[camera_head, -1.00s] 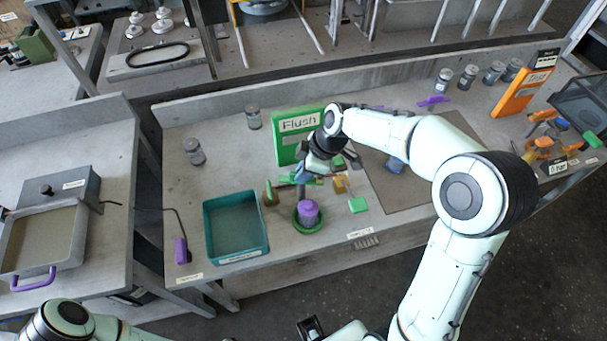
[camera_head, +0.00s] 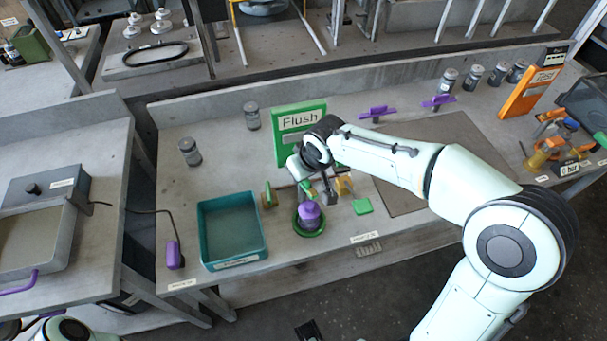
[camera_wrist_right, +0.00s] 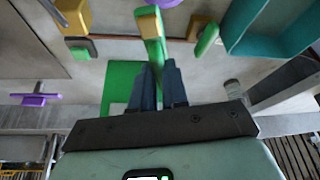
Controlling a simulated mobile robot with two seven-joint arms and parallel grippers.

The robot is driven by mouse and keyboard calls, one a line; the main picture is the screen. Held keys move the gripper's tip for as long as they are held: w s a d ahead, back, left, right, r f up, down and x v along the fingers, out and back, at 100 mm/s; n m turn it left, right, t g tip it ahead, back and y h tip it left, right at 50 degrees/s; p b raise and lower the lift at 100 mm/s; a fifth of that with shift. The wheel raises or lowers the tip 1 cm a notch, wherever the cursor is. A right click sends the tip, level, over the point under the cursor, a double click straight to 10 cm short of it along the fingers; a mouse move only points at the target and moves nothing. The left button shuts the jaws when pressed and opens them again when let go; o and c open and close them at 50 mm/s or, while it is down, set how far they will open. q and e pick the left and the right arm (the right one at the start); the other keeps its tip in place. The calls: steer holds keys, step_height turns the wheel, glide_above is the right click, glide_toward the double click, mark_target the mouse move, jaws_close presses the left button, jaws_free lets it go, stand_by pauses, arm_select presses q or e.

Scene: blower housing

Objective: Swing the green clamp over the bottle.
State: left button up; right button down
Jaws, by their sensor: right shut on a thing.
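The purple bottle (camera_head: 309,217) stands upright in a green ring (camera_head: 309,232) on the bench in the head view. My right gripper (camera_head: 329,197) is just behind and right of it, partly hidden by its own wrist. In the right wrist view my gripper (camera_wrist_right: 163,80) is shut on the green clamp (camera_wrist_right: 152,48), a narrow green bar with a tan block at its far end. In the head view the clamp is mostly hidden, so I cannot tell its exact position over or beside the bottle. My left arm shows only at the bottom left edge; its gripper is out of view.
A teal tray (camera_head: 262,225) stands left of the bottle. Behind is the green Flush sign (camera_head: 285,125). A yellow block (camera_head: 345,184) and a green square (camera_head: 362,206) lie to the right. A green-and-tan upright piece (camera_head: 269,196) stands between tray and bottle.

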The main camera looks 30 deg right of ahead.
steer(key=shift+s+f+m+h+b, duration=0.1)
steer(key=shift+f+m+h+b, duration=0.2)
steer(key=shift+m+b, duration=0.65)
steer(key=shift+m, duration=0.35)
steer(key=shift+a+m+h, duration=0.1)
steer(key=shift+m+h, duration=0.2)
steer(key=c, duration=1.1)
jaws_free()
steer(key=shift+r, duration=0.1)
steer(key=shift+c, duration=0.2)
steer(key=shift+r, duration=0.1)
